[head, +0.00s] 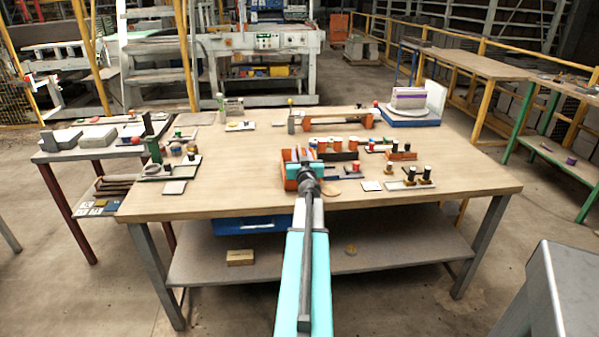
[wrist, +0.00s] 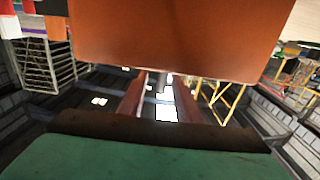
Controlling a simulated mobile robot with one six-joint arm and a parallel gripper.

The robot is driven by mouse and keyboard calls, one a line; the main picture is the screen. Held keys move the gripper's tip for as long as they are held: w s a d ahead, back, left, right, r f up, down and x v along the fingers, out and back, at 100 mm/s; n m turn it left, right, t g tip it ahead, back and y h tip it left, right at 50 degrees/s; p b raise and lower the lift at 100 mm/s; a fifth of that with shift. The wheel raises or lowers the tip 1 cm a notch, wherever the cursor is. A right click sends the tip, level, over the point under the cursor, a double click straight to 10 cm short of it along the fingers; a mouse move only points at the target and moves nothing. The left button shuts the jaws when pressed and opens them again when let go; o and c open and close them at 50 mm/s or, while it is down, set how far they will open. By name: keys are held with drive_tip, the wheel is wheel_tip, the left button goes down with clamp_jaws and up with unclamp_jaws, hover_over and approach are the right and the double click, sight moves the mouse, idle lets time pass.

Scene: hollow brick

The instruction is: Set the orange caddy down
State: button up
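The orange caddy (head: 291,184) is at the middle of the wooden workbench, toward its near side. In the wrist view its orange wall (wrist: 165,35) fills the upper middle, very close to the camera. My gripper (head: 305,166) reaches in from the front at the caddy, its fingers close about a narrow dark part of it. My arm hides part of the caddy and most of the grip. I cannot tell whether the caddy's underside touches the bench top.
Black-topped pieces (head: 418,174) on a board stand farther right. The bench top (head: 235,185) left of the caddy is clear.

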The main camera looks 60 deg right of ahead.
sight(298, 144)
drive_tip(key=shift+x, duration=1.6)
clamp_jaws()
